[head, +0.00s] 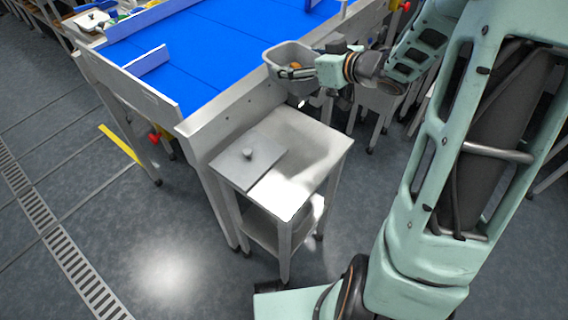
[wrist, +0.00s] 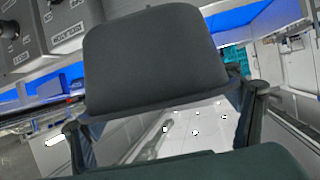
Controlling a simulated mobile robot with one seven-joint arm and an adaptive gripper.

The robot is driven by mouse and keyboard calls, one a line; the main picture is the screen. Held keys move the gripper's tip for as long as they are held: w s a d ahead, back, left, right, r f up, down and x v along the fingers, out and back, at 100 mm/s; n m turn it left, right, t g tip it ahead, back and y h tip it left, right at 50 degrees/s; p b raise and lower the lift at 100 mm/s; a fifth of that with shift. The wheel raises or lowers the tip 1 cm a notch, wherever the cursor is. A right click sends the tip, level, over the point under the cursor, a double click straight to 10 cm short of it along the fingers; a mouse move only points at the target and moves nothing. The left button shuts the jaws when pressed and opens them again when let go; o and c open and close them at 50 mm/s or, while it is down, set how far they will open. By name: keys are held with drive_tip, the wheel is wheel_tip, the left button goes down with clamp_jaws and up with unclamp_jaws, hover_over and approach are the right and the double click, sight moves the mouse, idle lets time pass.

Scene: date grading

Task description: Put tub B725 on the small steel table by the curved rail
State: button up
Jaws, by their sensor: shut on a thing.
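A grey tub (head: 284,54) with a little orange-brown content is held up at the near corner of the blue conveyor. No label on it can be read. My gripper (head: 300,73) is shut on the tub's near wall. A small steel table (head: 310,140) stands below and nearer than the tub, against the conveyor's end. The tub is above and apart from its top. I cannot make out a curved rail.
A flat grey lid with a knob (head: 248,160) lies on the left part of the small table; the right part is bare. The blue conveyor belt (head: 205,50) has raised steel sides. A grey control box (wrist: 50,30) shows in the wrist view. Open floor lies left.

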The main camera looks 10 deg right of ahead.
drive_tip(key=n+g+y+b, duration=0.1)
drive_tip(key=n+y+b, duration=0.1)
drive_tip(key=b, duration=0.2)
hover_over(301, 135)
wheel_tip(301, 135, down, 7)
wheel_tip(301, 135, down, 10)
drive_tip(key=b, duration=0.3)
drive_tip(key=shift+f, duration=0.2)
drive_tip(key=o, duration=0.8)
drive_tip(key=shift+f, duration=0.1)
drive_tip(key=o, duration=0.4)
drive_tip(key=shift+r, duration=0.25)
drive_tip(key=p+v, duration=0.2)
drive_tip(key=v, duration=1)
drive_tip(key=shift+r, duration=0.15)
